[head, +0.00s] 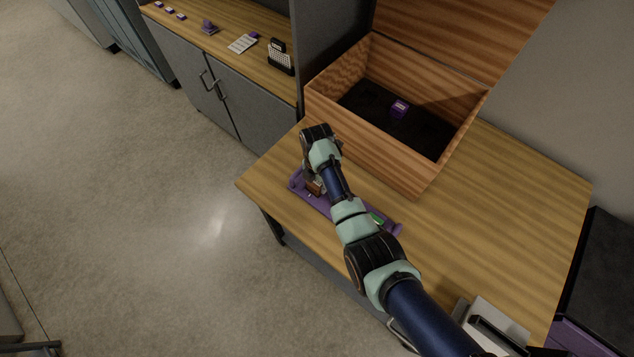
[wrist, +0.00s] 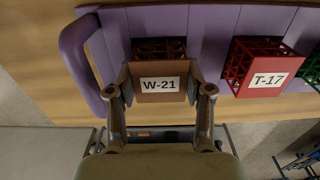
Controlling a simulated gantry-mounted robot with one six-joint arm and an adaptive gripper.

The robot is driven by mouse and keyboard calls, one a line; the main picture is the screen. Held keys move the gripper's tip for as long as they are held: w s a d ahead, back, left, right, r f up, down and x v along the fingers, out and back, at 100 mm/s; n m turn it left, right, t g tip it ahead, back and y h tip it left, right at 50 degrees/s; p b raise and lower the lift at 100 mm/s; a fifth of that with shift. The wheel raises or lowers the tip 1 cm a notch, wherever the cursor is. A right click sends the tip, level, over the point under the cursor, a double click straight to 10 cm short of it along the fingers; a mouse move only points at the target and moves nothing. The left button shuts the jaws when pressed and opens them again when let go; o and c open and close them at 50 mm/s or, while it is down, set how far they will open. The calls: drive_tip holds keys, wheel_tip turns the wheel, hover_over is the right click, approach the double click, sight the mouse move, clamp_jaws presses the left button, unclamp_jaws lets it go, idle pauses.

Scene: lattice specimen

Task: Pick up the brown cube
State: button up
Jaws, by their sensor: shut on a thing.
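The brown cube (wrist: 162,85) has lattice sides and a label plate reading W-21. It sits at the left end of the purple tray (wrist: 112,42) in the wrist view. My gripper (wrist: 160,92) is shut on it, one finger at each side of the label plate. In the head view the brown cube (head: 314,186) shows in part below my wrist, and the purple tray (head: 396,230) lies on the table under my arm. I cannot tell whether the cube is lifted clear of the tray.
A red lattice cube (wrist: 262,72) labelled T-17 sits in the tray to the right, with a green one (wrist: 314,70) beyond it. The table's right side (head: 500,200) is clear.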

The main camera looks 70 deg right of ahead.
wheel_tip(320, 180, up, 20)
drive_tip(key=p, duration=0.7)
